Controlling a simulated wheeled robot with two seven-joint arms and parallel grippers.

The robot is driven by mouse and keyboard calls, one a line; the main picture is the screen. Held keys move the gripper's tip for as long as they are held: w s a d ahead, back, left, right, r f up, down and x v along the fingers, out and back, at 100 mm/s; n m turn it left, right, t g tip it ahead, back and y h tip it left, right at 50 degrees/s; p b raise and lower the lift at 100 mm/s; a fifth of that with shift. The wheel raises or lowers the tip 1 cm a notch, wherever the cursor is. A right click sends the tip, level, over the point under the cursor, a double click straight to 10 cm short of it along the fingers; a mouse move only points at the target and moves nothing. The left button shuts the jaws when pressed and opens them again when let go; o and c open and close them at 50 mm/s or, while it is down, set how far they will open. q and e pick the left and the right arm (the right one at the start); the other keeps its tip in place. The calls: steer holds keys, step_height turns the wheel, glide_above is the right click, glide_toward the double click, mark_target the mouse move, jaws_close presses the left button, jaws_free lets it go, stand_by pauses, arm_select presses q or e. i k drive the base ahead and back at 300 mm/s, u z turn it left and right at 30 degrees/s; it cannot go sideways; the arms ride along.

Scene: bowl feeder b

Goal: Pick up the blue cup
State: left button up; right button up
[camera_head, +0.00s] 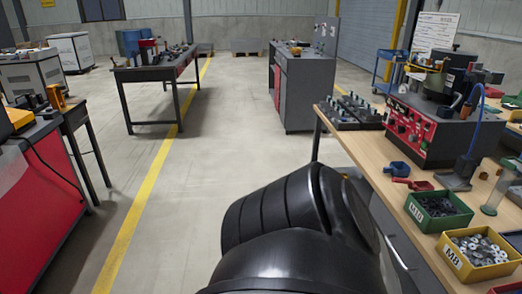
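A small blue cup-like thing (397,169) sits on the wooden workbench at the right, near the bench's left edge. It stands in front of the red and grey machine, just behind a small red scoop-like piece (413,184). It is small in the picture, so its exact shape is hard to tell. A large black link of my own arm fills the lower middle and is apart from the blue cup in the picture. Neither of my grippers is in view.
The workbench (388,190) also bears a red and grey machine (425,130), a green bin (439,209) and a yellow M8 bin (478,254) of metal parts. A tray of dark parts (350,112) lies behind. Open floor (210,160) with a yellow line is at the left.

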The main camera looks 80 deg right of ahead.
mark_target(395, 170)
steer(key=z, duration=2.6)
steer(key=i, duration=2.15)
steer(key=z, duration=0.4)
